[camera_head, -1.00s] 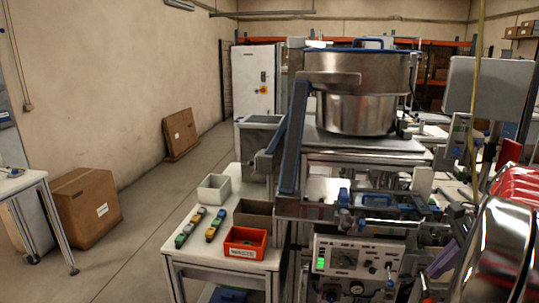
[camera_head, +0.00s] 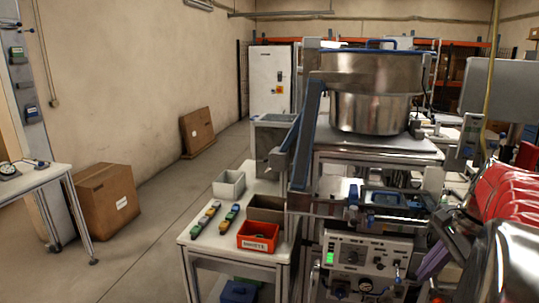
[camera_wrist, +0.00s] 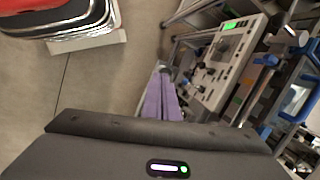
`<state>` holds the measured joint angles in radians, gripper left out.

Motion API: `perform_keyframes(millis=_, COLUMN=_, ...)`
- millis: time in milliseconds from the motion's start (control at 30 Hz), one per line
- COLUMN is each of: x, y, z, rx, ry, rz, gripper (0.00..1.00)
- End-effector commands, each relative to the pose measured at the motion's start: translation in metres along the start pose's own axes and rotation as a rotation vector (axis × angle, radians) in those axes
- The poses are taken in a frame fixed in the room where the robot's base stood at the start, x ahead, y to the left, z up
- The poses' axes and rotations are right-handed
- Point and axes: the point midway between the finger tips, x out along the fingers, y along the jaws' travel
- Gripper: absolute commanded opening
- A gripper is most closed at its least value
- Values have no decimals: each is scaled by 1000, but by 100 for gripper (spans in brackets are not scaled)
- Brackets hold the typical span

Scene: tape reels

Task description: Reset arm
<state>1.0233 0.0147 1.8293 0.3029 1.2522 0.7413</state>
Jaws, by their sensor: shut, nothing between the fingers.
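My gripper shows in the wrist view as two purple fingers (camera_wrist: 162,92) lying close together, shut and empty, beyond the dark wrist housing. In the head view the purple fingers (camera_head: 435,261) show at the lower right, beside the front of the machine. The control panel (camera_head: 359,254) with a green display is left of the fingers there. In the wrist view the panel (camera_wrist: 225,64) lies to the right of the fingers. The rest of my arm is only partly in view.
A white table (camera_head: 207,240) holds a red bin (camera_head: 258,237), a grey bin (camera_head: 229,184), a brown bin (camera_head: 265,209) and rows of small coloured blocks. A large steel bowl (camera_head: 370,95) stands on the machine. A cardboard box (camera_head: 104,201) sits on the floor at left. Floor between is open.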

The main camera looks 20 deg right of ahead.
Motion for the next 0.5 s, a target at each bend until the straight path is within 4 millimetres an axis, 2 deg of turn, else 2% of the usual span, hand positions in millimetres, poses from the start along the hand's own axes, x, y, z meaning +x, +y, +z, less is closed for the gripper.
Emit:
perform_keyframes(millis=233, x=5, y=-4, z=70, rx=-272, ry=37, rz=7, gripper=0)
perform_keyframes(millis=500, x=14, y=7, z=148, rx=-626, ry=82, rz=5, gripper=0)
